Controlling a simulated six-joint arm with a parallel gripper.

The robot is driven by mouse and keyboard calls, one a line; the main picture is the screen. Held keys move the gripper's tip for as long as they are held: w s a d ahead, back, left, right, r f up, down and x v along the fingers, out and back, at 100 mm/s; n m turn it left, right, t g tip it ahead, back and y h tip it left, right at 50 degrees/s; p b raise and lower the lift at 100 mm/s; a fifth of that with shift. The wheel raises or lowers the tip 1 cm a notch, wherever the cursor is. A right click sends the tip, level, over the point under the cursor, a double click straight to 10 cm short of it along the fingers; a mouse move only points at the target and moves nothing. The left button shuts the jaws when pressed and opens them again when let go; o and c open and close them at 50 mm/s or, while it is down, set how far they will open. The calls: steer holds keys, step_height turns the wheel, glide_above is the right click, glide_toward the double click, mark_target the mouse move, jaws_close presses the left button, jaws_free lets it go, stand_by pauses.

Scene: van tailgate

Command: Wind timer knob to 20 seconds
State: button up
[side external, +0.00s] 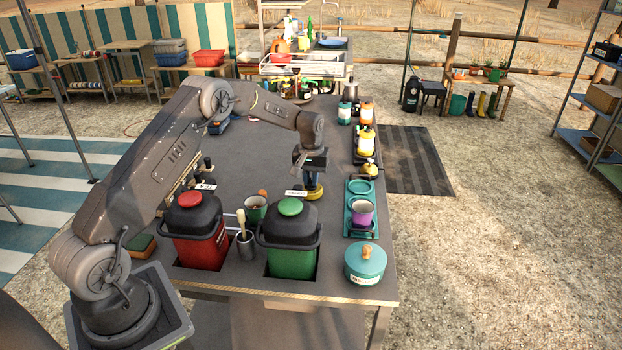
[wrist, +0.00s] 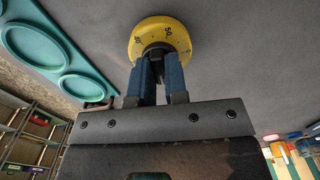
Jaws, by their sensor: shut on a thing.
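The timer (wrist: 179,35) is a round yellow disc with dark markings, one reading like 50, and a dark knob (wrist: 158,48) at its middle. It stands on the grey table. In the side external view the yellow timer (side external: 314,194) shows behind the green canister, below my gripper (side external: 312,178). In the wrist view the blue fingers of my gripper (wrist: 158,62) are closed around the knob. The fingers hide much of the knob and the near part of the dial, so I cannot tell its setting.
A green canister (side external: 290,238) and a red canister (side external: 200,240) stand in front of the timer. A mug (side external: 256,210) is close on the left. A teal tray (side external: 350,229) with a purple cup (side external: 362,213) lies to the right. The table behind is mostly clear.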

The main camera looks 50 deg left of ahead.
steer(key=shift+m, duration=1.2)
steer(key=shift+m, duration=1.2)
steer(key=o, duration=0.4)
steer(key=shift+o, duration=0.2)
